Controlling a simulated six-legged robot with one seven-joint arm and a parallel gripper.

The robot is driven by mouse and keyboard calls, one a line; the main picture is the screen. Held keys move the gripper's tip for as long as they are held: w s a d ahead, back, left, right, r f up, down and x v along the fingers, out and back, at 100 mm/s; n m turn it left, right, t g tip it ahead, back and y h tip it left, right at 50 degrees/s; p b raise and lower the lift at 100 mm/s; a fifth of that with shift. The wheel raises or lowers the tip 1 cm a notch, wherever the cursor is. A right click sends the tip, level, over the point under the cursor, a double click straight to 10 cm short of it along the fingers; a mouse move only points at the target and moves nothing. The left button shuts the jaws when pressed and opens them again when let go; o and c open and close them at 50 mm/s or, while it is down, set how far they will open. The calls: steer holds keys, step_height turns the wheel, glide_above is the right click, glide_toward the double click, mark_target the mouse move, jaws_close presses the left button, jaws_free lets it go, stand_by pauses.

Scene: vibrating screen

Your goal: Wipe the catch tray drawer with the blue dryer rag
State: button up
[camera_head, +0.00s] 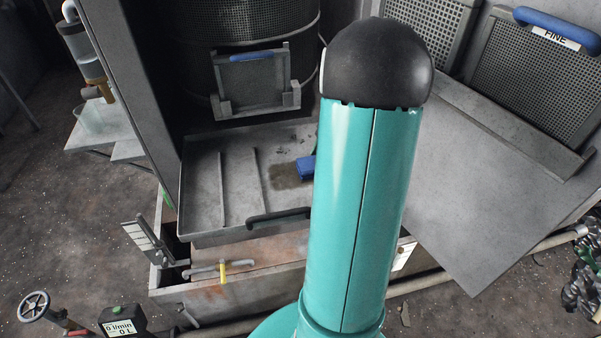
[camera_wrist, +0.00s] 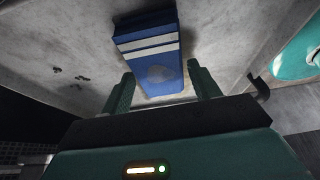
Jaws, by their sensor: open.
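The blue dryer rag (camera_wrist: 150,42) is a folded block with white stripes and a pale emblem. It lies on the grey catch tray drawer (camera_head: 201,186), which sticks out below the screen. In the head view the rag (camera_head: 306,168) shows only partly, with my teal arm hiding the rest. My gripper (camera_wrist: 161,70) is open in the wrist view, one finger on each side of the rag's near end. I cannot tell whether the fingers touch it. The head view does not show my gripper. A brown stain (camera_head: 284,176) lies on the tray left of the rag.
The drawer has a dark front handle (camera_head: 278,217) and low raised ribs. A small mesh panel with a blue handle (camera_head: 250,78) stands behind the tray. A screen panel labelled FINE (camera_head: 548,75) leans at the right above a grey plate (camera_head: 465,185). Dark crumbs (camera_wrist: 72,76) lie on the tray.

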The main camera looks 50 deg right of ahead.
mark_target(302, 165)
steer(key=c, duration=0.7)
steer(key=shift+o, duration=0.2)
steer(key=shift+w+a, duration=0.85)
steer(key=shift+a, duration=0.4)
steer(key=shift+w+a, duration=0.85)
steer(key=shift+a, duration=0.4)
steer(key=shift+w+a, duration=0.85)
steer(key=shift+a, duration=0.4)
steer(key=shift+w+a+f, duration=0.1)
steer(key=shift+w+a, duration=0.3)
steer(key=shift+a, duration=0.15)
steer(key=shift+s+d, duration=0.8)
steer(key=shift+d, duration=0.45)
steer(key=shift+s+d, duration=0.85)
steer(key=shift+d, duration=0.35)
steer(key=shift+s+d, duration=0.8)
steer(key=shift+d, duration=0.45)
steer(key=shift+s+d, duration=0.5)
steer(key=shift+d, duration=0.1)
steer(key=shift+w+a, duration=0.7)
steer(key=shift+a, duration=0.3)
steer(key=shift+w+a, duration=0.65)
steer(key=shift+a, duration=0.3)
steer(key=shift+w+a, duration=0.55)
steer(key=shift+a, duration=0.3)
steer(key=shift+w+a, duration=0.55)
steer(key=shift+a, duration=0.35)
steer(key=shift+w+a, duration=0.55)
steer(key=shift+a, duration=0.3)
